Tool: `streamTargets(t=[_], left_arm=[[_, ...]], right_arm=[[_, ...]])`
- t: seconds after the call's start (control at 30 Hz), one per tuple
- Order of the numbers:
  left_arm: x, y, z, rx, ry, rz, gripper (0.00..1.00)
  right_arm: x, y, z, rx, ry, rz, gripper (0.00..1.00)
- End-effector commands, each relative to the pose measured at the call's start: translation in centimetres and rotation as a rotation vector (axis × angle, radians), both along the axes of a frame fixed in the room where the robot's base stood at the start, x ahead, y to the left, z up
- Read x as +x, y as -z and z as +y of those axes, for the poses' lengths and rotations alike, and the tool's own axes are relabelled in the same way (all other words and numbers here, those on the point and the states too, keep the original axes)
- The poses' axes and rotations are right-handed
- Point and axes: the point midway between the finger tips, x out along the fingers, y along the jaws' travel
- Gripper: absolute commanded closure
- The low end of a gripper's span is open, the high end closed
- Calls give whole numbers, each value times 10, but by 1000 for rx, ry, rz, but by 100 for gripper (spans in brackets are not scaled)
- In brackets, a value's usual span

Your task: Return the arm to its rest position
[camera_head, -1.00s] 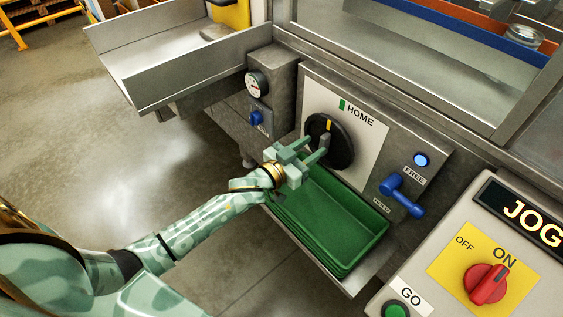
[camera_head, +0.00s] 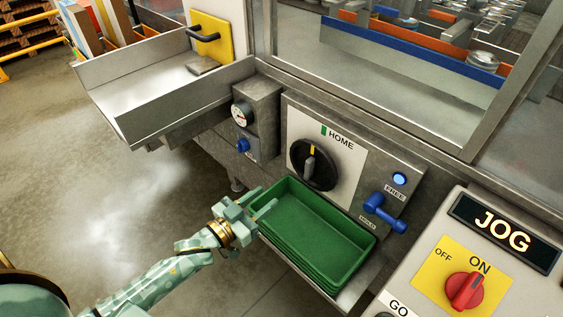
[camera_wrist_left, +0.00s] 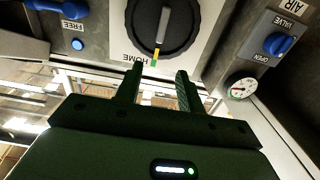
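My left gripper (camera_head: 258,207) is at the left edge of the green tray stack, below and left of the black HOME knob (camera_head: 314,164). In the left wrist view its two fingers (camera_wrist_left: 157,88) stand apart with a gap between them, and nothing is held. The knob (camera_wrist_left: 166,28) shows beyond the fingertips, clear of them, with its yellow mark near the green HOME mark. My right gripper does not show in any view.
Green trays (camera_head: 318,232) are stacked on a metal shelf below the knob panel. A blue lever (camera_head: 384,212) sits at the panel's right, a red JOG switch (camera_head: 464,291) lower right. A metal chute (camera_head: 165,85) stands upper left. Open floor lies at left.

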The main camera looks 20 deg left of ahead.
Motion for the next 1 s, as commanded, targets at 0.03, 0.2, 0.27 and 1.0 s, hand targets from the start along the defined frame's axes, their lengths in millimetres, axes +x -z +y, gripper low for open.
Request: streamTargets(t=[0.03,0.2,0.27,1.0], left_arm=[[0,0,0,0,0,0,62],[1,3,1,47,-8,0,62],[0,21,9,106,-30,39,62],[-423,369,48,558,-45,1389,62]], right_arm=[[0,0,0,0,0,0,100],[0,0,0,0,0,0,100],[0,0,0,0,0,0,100],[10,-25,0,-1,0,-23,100]])
